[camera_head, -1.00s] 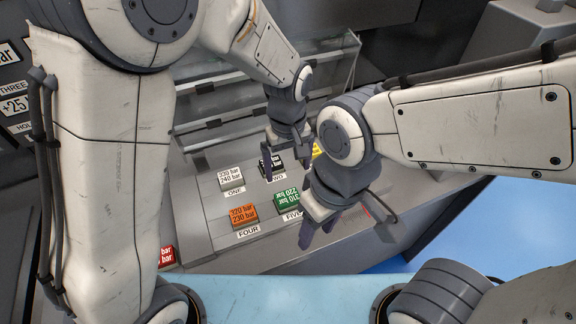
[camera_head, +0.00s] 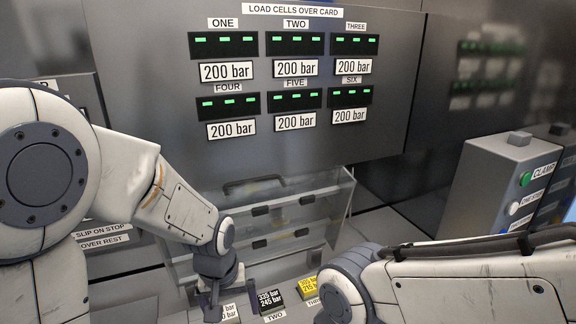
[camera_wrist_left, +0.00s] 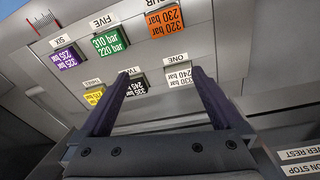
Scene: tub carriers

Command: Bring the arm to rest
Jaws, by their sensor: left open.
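My left gripper (camera_head: 203,300) hangs low at the left of the head view, over the block panel. In the left wrist view its two fingers (camera_wrist_left: 160,80) are spread with nothing held between them.
Orange (camera_wrist_left: 164,22), green (camera_wrist_left: 109,43), purple (camera_wrist_left: 66,59) and yellow (camera_wrist_left: 93,96) blocks sit on the panel. A clear-fronted case (camera_head: 285,215) stands behind. A display board (camera_head: 290,90) shows 200 bar under every label. A button box (camera_head: 500,190) stands right.

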